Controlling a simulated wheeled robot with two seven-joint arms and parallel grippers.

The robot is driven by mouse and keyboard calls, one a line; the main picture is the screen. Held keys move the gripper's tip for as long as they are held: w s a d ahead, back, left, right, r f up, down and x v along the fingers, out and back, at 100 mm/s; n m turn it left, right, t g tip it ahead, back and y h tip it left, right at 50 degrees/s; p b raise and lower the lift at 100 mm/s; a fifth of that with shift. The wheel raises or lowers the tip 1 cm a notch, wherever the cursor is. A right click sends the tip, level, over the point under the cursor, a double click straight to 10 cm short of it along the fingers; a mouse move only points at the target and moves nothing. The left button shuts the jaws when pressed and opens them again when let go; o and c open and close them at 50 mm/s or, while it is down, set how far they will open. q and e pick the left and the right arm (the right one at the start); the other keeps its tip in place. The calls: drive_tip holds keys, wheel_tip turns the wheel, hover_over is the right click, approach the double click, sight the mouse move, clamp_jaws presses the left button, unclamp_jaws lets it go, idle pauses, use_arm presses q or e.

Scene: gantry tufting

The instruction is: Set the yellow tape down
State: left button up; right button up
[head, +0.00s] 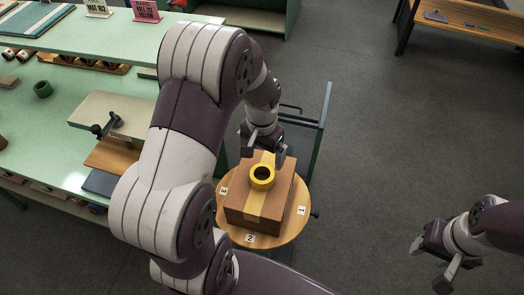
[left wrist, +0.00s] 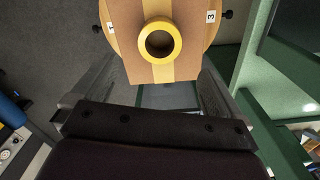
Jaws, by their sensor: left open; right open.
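The yellow tape (head: 262,177) is a thick ring lying flat on top of a brown cardboard box (head: 281,204). A tan strip runs across the box top beneath it. The box stands on a round wooden turntable (head: 296,226) with numbered labels. My left gripper (head: 265,155) is open and just behind the tape, apart from it. In the left wrist view the tape (left wrist: 160,39) lies beyond the spread fingers (left wrist: 160,95), with nothing between them. My right gripper (head: 430,264) is open and empty over the floor at the lower right.
A pale green workbench (head: 130,38) stands at the left with a green tape roll (head: 43,88), a board with a dark clamp and other items. A dark green metal frame (head: 323,125) rises behind the turntable. A wooden bench (head: 465,20) stands far right. The grey floor between is clear.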

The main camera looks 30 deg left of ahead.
use_arm(q)
drive_tip(key=s+d+r+t, duration=0.1)
drive_tip(key=s+d+r, duration=0.4)
drive_tip(key=s, duration=0.3)
drive_tip(key=shift+s+d+r, duration=0.25)
drive_tip(key=shift+s+d, duration=0.1)
drive_tip(key=shift+d, duration=0.25)
drive_tip(key=shift+d, duration=0.1)
drive_tip(key=shift+s, duration=0.1)
